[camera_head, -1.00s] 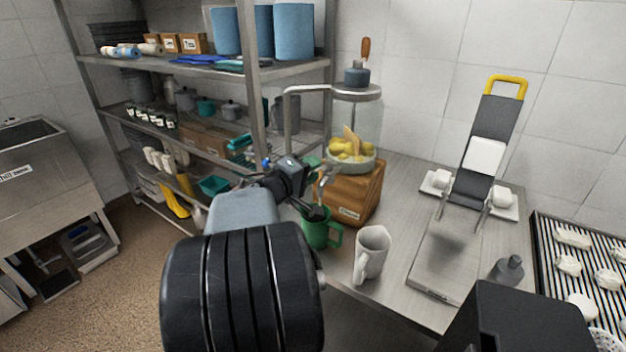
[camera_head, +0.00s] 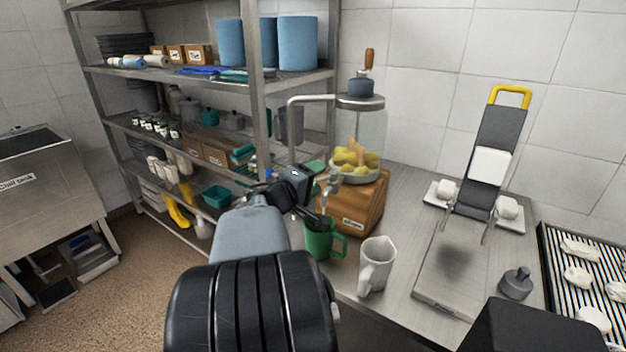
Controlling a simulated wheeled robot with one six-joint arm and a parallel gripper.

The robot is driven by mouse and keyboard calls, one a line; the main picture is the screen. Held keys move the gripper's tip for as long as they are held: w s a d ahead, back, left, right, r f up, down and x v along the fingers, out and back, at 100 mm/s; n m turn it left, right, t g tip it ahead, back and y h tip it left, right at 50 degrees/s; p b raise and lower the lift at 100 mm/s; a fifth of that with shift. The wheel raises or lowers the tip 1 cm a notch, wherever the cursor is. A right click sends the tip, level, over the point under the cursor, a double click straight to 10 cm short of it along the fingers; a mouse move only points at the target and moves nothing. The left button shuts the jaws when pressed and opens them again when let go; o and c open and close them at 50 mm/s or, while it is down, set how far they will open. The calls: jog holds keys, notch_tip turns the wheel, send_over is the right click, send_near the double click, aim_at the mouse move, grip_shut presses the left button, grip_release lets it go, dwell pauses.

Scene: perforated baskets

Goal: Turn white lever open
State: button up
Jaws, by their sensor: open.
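A glass drink dispenser (camera_head: 362,135) with yellow fruit inside stands on a wooden base (camera_head: 362,200) on the steel counter. A small pale tap (camera_head: 327,188) shows at the base's front left. I cannot make out its white lever clearly; my gripper partly covers that spot. My gripper (camera_head: 322,207) is open, with its dark fingers close to the tap and above the green mug (camera_head: 322,243). I cannot tell whether a finger touches the tap. The green mug stands upright below the tap.
A white pitcher (camera_head: 376,268) stands right of the green mug. A steel press with a yellow handle (camera_head: 510,97) and a small dark grey object (camera_head: 516,284) are farther right. A metal shelf (camera_head: 205,84) with several goods is at the left.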

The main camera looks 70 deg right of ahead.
jog(key=shift+a, duration=0.1)
jog(key=b+v, duration=0.1)
jog(key=v, duration=1.2)
jog(key=shift+a, duration=0.3)
jog(key=shift+w, duration=0.1)
jog(key=shift+c, duration=0.4)
